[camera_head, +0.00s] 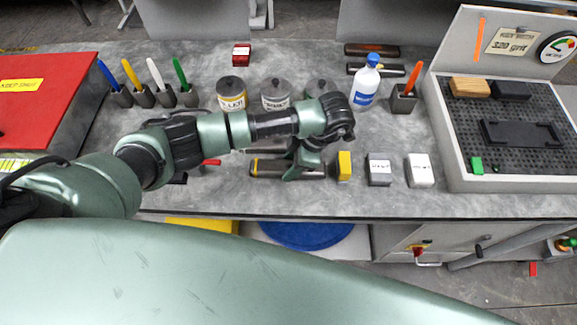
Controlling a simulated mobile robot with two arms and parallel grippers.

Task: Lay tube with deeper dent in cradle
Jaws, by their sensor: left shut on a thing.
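My left gripper (302,172) reaches down near the bench's front edge and is shut on a dark tube (264,168) lying crosswise there. The arm and fingers hide part of the tube, and no dent can be made out on it. Two more dark bars, possibly tubes, lie at the back of the bench: a brownish one (372,50) and one just in front (373,69). A black rectangular holder (520,134), possibly the cradle, sits on the perforated floor of the booth at right. My right gripper is not in view.
Behind are several cans (232,92), a white bottle (365,88) and pens in holders (162,95). The booth's raised rim (457,163) borders its floor. A red case (45,100) is at left.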

